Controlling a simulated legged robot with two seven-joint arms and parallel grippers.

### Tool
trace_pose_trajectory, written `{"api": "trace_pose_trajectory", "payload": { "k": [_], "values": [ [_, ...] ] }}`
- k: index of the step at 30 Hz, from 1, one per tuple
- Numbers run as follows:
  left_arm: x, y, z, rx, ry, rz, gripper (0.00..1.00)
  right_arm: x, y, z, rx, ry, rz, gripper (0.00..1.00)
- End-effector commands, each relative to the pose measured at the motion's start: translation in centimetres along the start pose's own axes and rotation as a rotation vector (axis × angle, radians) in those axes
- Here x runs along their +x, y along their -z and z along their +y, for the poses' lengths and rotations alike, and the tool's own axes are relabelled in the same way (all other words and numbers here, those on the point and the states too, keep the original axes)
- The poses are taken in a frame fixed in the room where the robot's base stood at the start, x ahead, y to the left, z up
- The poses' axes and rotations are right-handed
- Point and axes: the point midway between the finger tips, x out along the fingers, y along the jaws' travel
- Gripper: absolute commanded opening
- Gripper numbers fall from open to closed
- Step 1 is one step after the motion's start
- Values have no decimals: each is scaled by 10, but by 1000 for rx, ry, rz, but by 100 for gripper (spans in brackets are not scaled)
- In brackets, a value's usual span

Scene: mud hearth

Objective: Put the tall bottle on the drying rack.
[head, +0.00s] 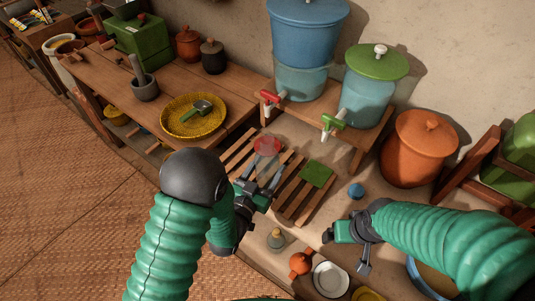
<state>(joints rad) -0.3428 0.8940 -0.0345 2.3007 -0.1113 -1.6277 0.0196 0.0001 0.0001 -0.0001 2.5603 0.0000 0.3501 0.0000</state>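The slatted wooden drying rack (291,209) lies on the counter below the blue and green dispensers. A reddish translucent round thing (267,146) shows at its far left part, just past my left gripper (266,171). A small glass bottle with a stopper (276,241) stands on the counter in front of the rack. I cannot tell which of these is the tall bottle. My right gripper (346,253) has its fingers apart, empty, to the right of the glass bottle.
A green square pad (316,174) lies on the rack. A blue cup-like thing (356,190) stands right of it. A large clay pot (420,147) and the dispensers (368,95) bound the back.

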Motion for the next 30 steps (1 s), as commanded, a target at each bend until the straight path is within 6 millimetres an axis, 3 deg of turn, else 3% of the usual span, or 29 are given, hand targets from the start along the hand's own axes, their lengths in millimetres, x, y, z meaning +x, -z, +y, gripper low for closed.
{"api": "trace_pose_trajectory", "payload": {
  "k": [9, 16, 18, 21, 28, 29, 30],
  "values": [
    [61, -6, -31, 3, 0, 1, 15, 1, 0, 0, 0, 0, 0, 87],
    [85, -9, -44, 3, 1, 0, 15, 2, 0, 0, 0, 0, 0, 87],
    [83, -29, -43, 2, 0, -6, 15, 6, -1, 0, 0, 0, 1, 87],
    [83, -42, -43, 1, 0, -3, 15, 7, -2, 0, 0, 0, 0, 87],
    [83, -44, -43, 1, 0, -2, 15, 7, -2, 0, 0, 0, 0, 87],
    [83, -44, -43, 1, 0, -2, 66, 7, -2, 0, 0, 0, 0, 87],
    [83, -44, -43, 1, 0, -2, 71, 7, -2, 0, 0, 0, 0, 87]
  ]
}}
